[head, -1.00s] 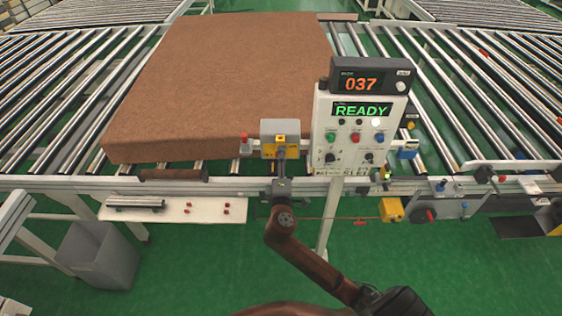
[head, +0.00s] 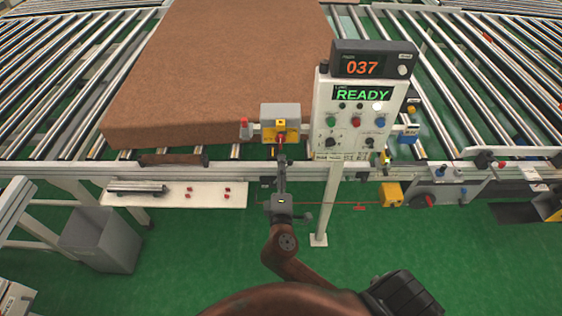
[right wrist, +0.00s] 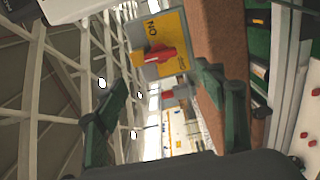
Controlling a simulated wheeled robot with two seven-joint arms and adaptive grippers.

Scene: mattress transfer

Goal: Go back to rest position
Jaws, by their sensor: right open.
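My right gripper (head: 281,165) is in the middle of the head view, just below and in front of a grey and yellow switch box (head: 281,113). In the right wrist view my right gripper (right wrist: 161,80) has its two dark green fingers spread, with nothing between them. The red switch handle (right wrist: 157,54) lies ahead of the fingers, apart from them, on a yellow plate marked ON. The brown mattress (head: 215,75) lies on the roller conveyor behind the switch box. My left gripper is out of view.
A control panel (head: 357,118) reads READY, with a display (head: 367,66) reading 037 above it. A white shelf (head: 210,195) and a grey bin (head: 103,238) are at left. A yellow box (head: 390,194) hangs on the rail at right. Green floor is clear in front.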

